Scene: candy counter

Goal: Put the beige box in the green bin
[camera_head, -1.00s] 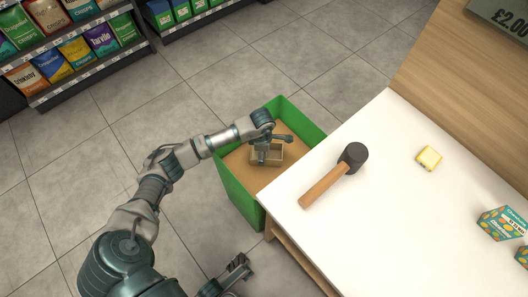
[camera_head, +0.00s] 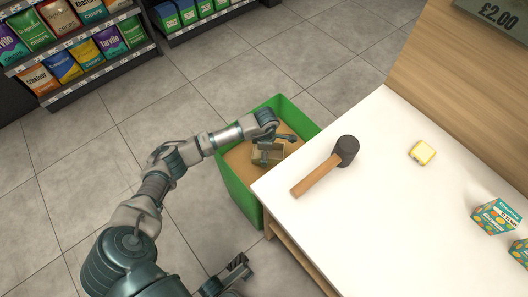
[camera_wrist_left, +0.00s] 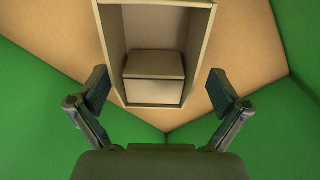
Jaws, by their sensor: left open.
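The green bin (camera_head: 236,186) stands on the floor against the left end of the counter, and its green walls (camera_wrist_left: 30,92) surround the left wrist view. The beige box (camera_head: 278,152) lies inside it on the tan bottom; it is open-sided, and the left wrist view shows it (camera_wrist_left: 196,45) with a smaller block inside. My left gripper (camera_head: 266,156) reaches down into the bin. In the wrist view its fingers (camera_wrist_left: 160,93) are spread wide on either side of the box's near end, apart from it. My right gripper (camera_head: 238,272) is low at the bottom edge, its jaws unclear.
On the white counter (camera_head: 370,230) lie a mallet (camera_head: 322,172) with a wooden handle, a small yellow block (camera_head: 422,153) and patterned cartons (camera_head: 494,216). Shelves of snack bags (camera_head: 75,60) stand at the far left. The tiled floor between is clear.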

